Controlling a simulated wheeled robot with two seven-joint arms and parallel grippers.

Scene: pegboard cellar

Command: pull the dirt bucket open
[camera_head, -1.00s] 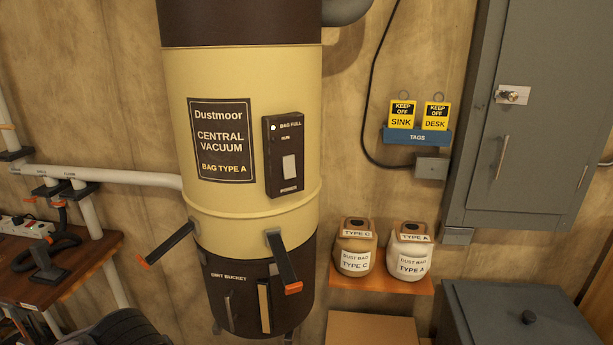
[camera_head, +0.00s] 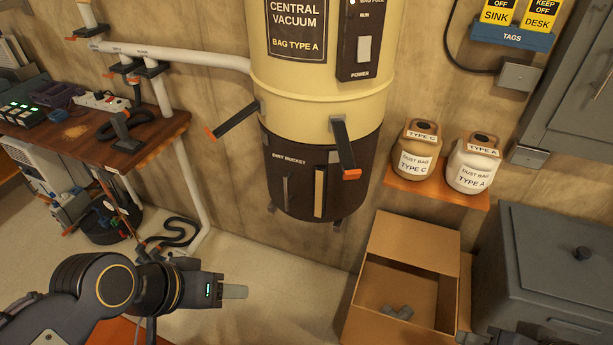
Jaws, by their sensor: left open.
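The dirt bucket (camera_head: 303,205) is the dark brown bottom section of the cream central vacuum (camera_head: 310,98), directly under the cream body. A black lever with an orange tip (camera_head: 233,119) sticks out at the left of the seam, and another (camera_head: 346,150) angles out at the right. My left gripper (camera_head: 234,291) is open and empty, below and left of the bucket, well apart from it. A dark part at the bottom right edge may be my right gripper (camera_head: 474,339); its jaws are unclear.
An open cardboard box (camera_head: 413,247) with a grey pipe piece (camera_head: 397,312) stands right of the bucket. A grey chest (camera_head: 560,260) is at right, a cluttered workbench (camera_head: 110,151) at left. Floor below the bucket is clear.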

